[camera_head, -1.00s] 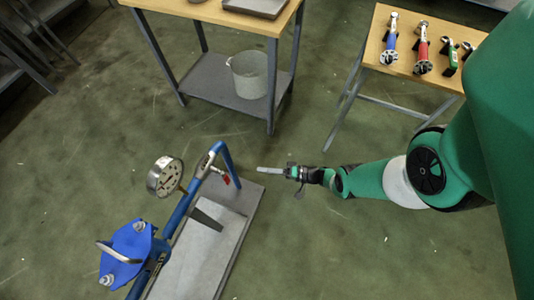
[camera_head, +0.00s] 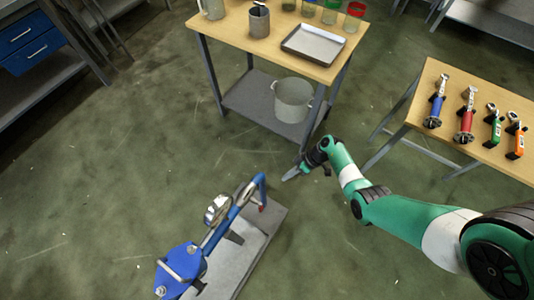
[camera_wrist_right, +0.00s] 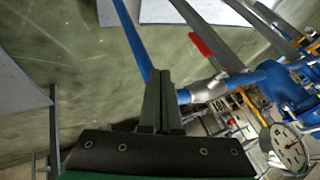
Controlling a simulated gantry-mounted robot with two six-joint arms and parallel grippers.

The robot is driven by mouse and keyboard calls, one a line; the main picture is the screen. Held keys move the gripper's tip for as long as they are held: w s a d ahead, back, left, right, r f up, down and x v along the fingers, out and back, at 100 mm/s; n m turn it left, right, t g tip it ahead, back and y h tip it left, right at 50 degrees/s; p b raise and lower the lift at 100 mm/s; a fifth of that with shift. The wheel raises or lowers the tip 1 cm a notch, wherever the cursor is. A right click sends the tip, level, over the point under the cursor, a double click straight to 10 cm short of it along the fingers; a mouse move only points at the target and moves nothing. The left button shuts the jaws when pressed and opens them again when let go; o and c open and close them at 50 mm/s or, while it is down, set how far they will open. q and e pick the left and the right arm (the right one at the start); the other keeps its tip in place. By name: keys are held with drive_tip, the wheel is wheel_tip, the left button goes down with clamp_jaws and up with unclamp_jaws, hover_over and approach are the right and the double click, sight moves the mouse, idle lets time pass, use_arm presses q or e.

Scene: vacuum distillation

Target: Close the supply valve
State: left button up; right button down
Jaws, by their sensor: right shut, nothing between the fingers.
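The supply valve appears to be the valve with the red lever (camera_head: 263,208) on the blue bent pipe (camera_head: 262,187) at the far end of the floor rig. In the right wrist view the red lever (camera_wrist_right: 203,45) stands out from a silvery valve body (camera_wrist_right: 207,88) on the blue pipe. My right gripper (camera_head: 288,176) is shut and empty, up and right of the pipe bend in the head view. In the right wrist view its closed fingers (camera_wrist_right: 161,85) appear beside the valve, apart from the red lever. My left gripper is not in view.
A round gauge (camera_head: 217,209) and a blue block (camera_head: 181,272) sit along the rig, above a grey base plate (camera_head: 262,240). A wooden bench (camera_head: 260,48) with a bucket (camera_head: 293,100) on its shelf stands behind. A tool table (camera_head: 440,140) stands at right. Floor left of the rig is clear.

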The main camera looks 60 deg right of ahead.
sight(261, 207)
use_arm(q)
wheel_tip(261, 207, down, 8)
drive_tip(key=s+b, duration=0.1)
drive_tip(key=b, duration=0.7)
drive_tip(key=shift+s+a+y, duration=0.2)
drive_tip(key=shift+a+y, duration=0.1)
use_arm(e)
drive_tip(key=w+a+f, duration=0.2)
drive_tip(key=a+f, duration=0.6)
drive_tip(key=a, duration=0.2)
drive_tip(key=shift+w+a+n, duration=0.15)
drive_tip(key=shift+a+n, duration=0.15)
drive_tip(key=shift+a, duration=0.1)
drive_tip(key=shift+y, duration=0.3)
